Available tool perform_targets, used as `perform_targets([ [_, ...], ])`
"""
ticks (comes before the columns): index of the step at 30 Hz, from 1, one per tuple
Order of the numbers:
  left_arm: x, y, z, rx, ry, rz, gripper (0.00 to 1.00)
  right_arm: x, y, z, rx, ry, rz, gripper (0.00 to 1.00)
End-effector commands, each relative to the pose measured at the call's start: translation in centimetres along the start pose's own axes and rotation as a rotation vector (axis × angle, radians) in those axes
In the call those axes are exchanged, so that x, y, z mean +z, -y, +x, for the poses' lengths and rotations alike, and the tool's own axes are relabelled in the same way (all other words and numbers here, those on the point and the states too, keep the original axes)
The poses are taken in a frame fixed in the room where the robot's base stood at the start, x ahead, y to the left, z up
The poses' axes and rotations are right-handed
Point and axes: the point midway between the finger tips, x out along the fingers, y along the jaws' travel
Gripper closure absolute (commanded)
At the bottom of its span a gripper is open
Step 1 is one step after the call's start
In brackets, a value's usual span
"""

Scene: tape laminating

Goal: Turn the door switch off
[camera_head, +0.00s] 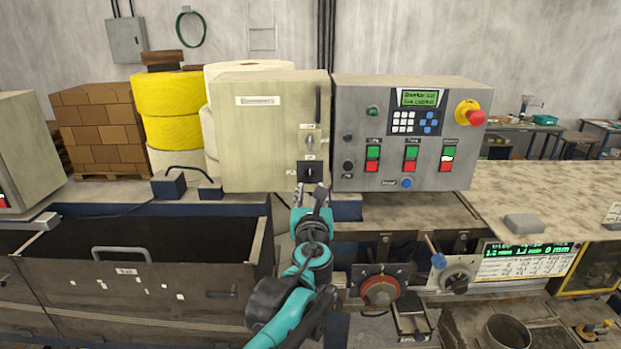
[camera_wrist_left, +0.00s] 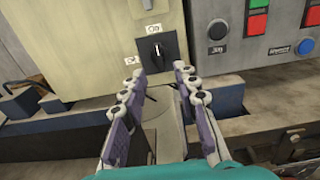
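The door switch is a black square rotary switch (camera_head: 310,172) low on the right side of the beige cabinet. In the left wrist view the switch (camera_wrist_left: 157,48) shows a knob with a roughly upright pale mark. One small label sits above it and another at its lower left. My left gripper (camera_head: 313,192) is just below and in front of the switch. In the wrist view its fingers (camera_wrist_left: 161,76) are spread apart with nothing between them, and the switch appears beyond their tips. My right gripper is not in view.
A second, pale handle (camera_head: 310,141) is above the switch on the beige cabinet (camera_head: 262,150). A grey control panel (camera_head: 373,104) with several buttons and a red emergency knob (camera_head: 475,117) stands close to the right. A blue ledge (camera_wrist_left: 60,126) runs below the cabinet.

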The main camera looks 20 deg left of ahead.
Motion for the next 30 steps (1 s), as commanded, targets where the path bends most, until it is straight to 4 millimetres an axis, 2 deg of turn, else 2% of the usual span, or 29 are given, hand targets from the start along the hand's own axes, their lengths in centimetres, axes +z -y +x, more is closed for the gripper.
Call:
perform_targets([
  [9, 0.2, 0.0, 4.9, 0.002, 0.003, 0.014, 0.7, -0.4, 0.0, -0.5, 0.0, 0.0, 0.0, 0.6],
  [13, 0.2, 0.0, 6.5, 0.0, 0.003, 0.012, 0.7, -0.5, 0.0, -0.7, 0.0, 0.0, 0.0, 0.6],
  [18, 0.1, -0.1, 7.5, 0.001, 0.002, 0.011, 0.7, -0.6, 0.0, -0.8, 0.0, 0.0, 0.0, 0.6],
  [25, 0.1, 0.0, 7.5, 0.001, 0.002, 0.011, 0.7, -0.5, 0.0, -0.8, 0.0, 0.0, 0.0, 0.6],
  [28, 0.1, 0.0, 7.5, 0.001, 0.002, 0.01, 0.96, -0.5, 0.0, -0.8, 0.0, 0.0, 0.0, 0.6],
  [30, 0.1, 0.0, 7.5, 0.0, 0.002, 0.01, 1.0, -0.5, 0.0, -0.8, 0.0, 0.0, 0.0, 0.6],
])
